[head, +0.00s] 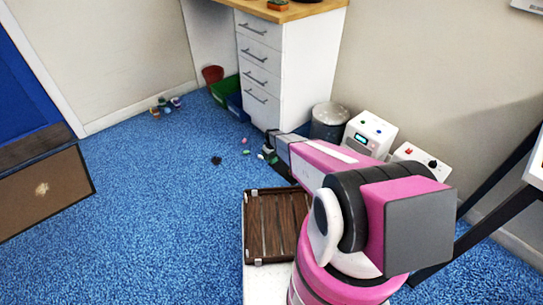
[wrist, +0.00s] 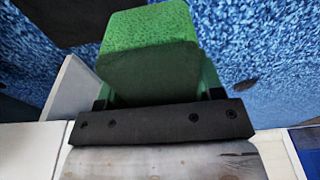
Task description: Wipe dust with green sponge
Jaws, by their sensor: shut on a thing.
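My gripper (wrist: 152,100) is shut on a green sponge (wrist: 148,40), which fills the space between the fingers in the wrist view. In the head view my gripper (head: 268,153) is small and far out at the end of my arm, above the blue carpet near the white drawer cabinet, with a bit of green at its tip. A pale, dust-like patch (head: 42,188) shows on a brown panel at the left of the head view, well apart from my gripper.
A white drawer cabinet (head: 262,70) with a wooden top stands at the back. A metal bin (head: 329,120) and white devices (head: 369,135) are right of it. A brown slatted tray (head: 275,225) is in front. Small items lie on the carpet; its left-middle is mostly clear.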

